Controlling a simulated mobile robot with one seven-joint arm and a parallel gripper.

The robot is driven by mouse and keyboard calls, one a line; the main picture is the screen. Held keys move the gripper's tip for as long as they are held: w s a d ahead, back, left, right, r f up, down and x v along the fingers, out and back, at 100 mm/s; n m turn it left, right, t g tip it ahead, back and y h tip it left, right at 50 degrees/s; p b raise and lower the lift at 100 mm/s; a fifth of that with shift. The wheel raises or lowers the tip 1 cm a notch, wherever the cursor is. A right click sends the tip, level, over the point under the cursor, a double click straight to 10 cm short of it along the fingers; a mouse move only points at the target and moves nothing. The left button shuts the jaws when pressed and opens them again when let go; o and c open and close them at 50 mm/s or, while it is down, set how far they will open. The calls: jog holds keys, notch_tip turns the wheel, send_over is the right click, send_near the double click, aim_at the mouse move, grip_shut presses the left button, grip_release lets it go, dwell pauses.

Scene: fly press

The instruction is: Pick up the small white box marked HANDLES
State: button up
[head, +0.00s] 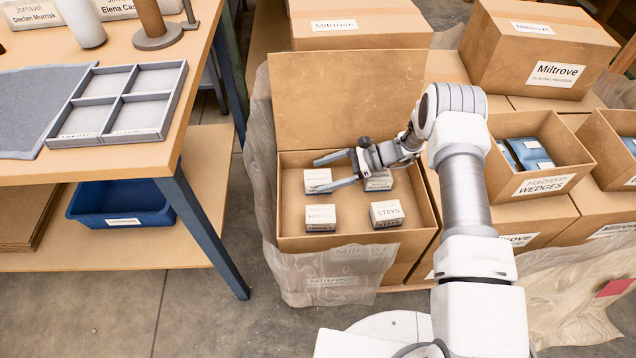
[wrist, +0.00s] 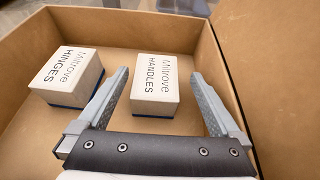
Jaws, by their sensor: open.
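The small white box marked HANDLES (wrist: 156,80) lies on the floor of an open cardboard carton (head: 350,240), label up, with a dark blue base edge. In the head view it is the far-left small box (head: 316,179), partly covered by my gripper. My gripper (head: 322,174) is open and empty, reaching into the carton from the right. In the wrist view its two fingers (wrist: 160,76) show on either side of the HANDLES box, with a gap at each side. I cannot tell exactly how high the fingertips are above it.
A HINGES box (wrist: 68,78) lies left of it in the wrist view. A STAYS box (head: 386,213) and another small box (head: 378,182) share the carton. Carton walls (wrist: 225,75) stand close around. A table with a grey divided tray (head: 160,80) is at left.

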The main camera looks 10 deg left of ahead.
aim_at(308, 180)
jog(key=x, duration=0.1)
jog(key=b+x, duration=0.1)
jog(key=x, duration=0.3)
jog(key=shift+s+b, duration=0.3)
jog(key=shift+b, duration=0.05)
grip_shut()
